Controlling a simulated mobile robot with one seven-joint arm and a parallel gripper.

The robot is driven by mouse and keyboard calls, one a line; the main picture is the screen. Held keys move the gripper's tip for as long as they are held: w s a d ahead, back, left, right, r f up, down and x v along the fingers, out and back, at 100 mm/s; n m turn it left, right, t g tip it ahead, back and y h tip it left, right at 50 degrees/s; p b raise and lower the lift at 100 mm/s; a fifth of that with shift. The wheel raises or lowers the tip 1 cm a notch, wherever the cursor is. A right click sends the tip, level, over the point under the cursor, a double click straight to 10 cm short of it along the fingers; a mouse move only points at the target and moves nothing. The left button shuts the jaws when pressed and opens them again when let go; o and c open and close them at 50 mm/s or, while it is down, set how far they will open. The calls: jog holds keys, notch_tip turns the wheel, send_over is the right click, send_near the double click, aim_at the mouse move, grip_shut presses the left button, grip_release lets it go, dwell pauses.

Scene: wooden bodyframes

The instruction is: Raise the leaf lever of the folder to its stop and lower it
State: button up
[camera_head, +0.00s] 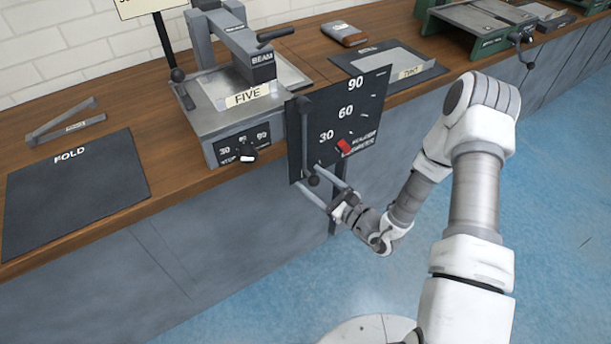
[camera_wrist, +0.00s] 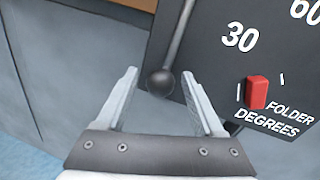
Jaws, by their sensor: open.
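The folder (camera_head: 215,110) is a grey machine on the bench, with a label reading FIVE and a beam across its top. Its leaf lever (camera_head: 305,135) is a dark rod hanging down in front of the degree plate, ending in a dark ball knob (camera_head: 313,181). The wrist view shows the knob (camera_wrist: 160,82) between my fingertips, with a gap on each side. My gripper (camera_head: 307,176) is open around the knob and holds nothing; it also shows in the wrist view (camera_wrist: 160,73).
The dark degree plate (camera_head: 365,110) reads 30, 60 and 90. Its red pointer (camera_head: 344,147) sits below the 30 in the wrist view. A smaller knob (camera_head: 248,154) is on the folder's front. A FOLD mat (camera_head: 75,190) lies left, and a green machine (camera_head: 470,25) stands back right.

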jog(key=shift+x, duration=1.55)
jog(key=shift+c, duration=0.2)
grip_shut()
